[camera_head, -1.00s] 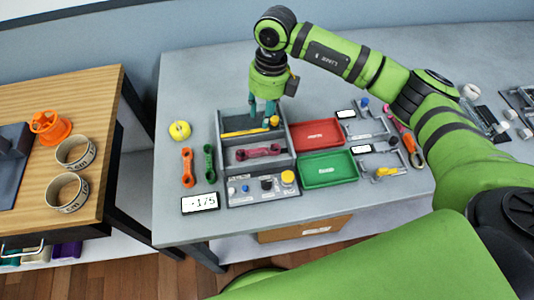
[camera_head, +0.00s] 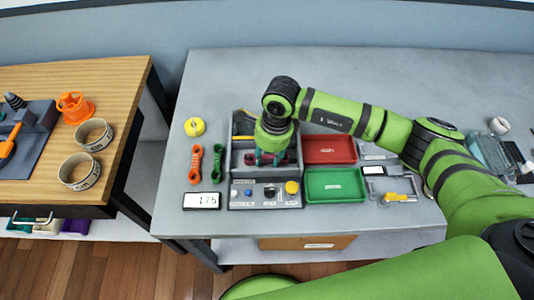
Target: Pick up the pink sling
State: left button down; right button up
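The pink sling (camera_head: 291,157) lies in the front compartment of the grey tray box (camera_head: 232,175) on the grey table. It is a dark pink strap with wider ends. My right gripper (camera_head: 270,160) points down over this compartment, with its teal fingers apart at the sling's middle. The gripper hides much of the sling, and I cannot tell whether the fingertips touch it. My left gripper is out of view.
A yellow strap (camera_head: 238,126) lies in the back compartment. Orange (camera_head: 196,164) and green (camera_head: 218,163) straps lie to the left, near a display (camera_head: 202,201) reading 175. Red (camera_head: 330,149) and green (camera_head: 335,184) trays stand to the right. My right arm crosses above the table.

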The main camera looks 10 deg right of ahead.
jog(key=shift+f, duration=0.35)
grip_shut()
jog(key=shift+r, duration=0.15)
